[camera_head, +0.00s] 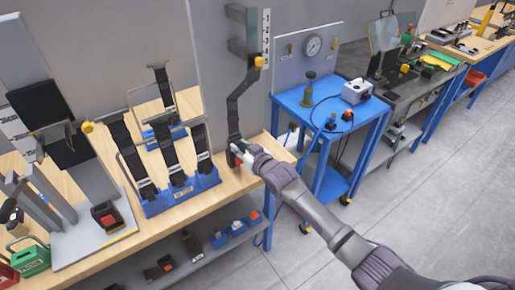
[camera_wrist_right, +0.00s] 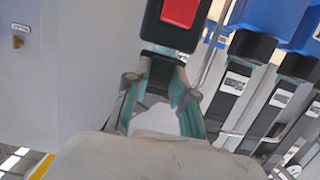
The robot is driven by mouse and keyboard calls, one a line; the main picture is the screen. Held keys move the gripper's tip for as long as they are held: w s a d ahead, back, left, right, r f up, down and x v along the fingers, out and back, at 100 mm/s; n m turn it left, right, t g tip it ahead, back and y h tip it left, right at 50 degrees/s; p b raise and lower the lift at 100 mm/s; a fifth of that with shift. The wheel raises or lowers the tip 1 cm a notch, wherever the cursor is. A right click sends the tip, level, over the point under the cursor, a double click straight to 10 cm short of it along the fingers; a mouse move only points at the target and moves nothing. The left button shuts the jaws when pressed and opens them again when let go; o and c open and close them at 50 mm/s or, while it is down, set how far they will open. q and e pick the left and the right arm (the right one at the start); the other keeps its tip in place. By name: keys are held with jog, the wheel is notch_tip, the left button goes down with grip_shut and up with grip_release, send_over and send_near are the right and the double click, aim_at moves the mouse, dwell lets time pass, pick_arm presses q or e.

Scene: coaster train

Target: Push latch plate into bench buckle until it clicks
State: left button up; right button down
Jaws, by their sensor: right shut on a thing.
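My right gripper (camera_head: 238,151) reaches the front edge of the wooden bench, at the lower end of a dark strap (camera_head: 236,105). In the right wrist view its teal fingers (camera_wrist_right: 160,90) are shut on a black latch plate (camera_wrist_right: 160,72). The bench buckle (camera_wrist_right: 172,36), black with a red button, is straight beyond the plate, lined up with it. Only a narrow band shows between plate and buckle; I cannot tell how far the plate is in. In the head view the gripper mostly hides both. My left gripper is not in view.
The strap hangs from a bracket (camera_head: 245,45) on the grey panel. A blue rack (camera_head: 184,196) with several dark straps stands close by on the bench. A red-button block (camera_head: 106,215) sits farther left. A blue cart (camera_head: 322,112) is to the right.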

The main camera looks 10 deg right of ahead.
jog(key=shift+f, duration=0.35)
jog(key=c, duration=0.9)
grip_release()
jog(key=shift+r, duration=0.1)
jog(key=shift+s, duration=0.1)
jog(key=v, duration=1.2)
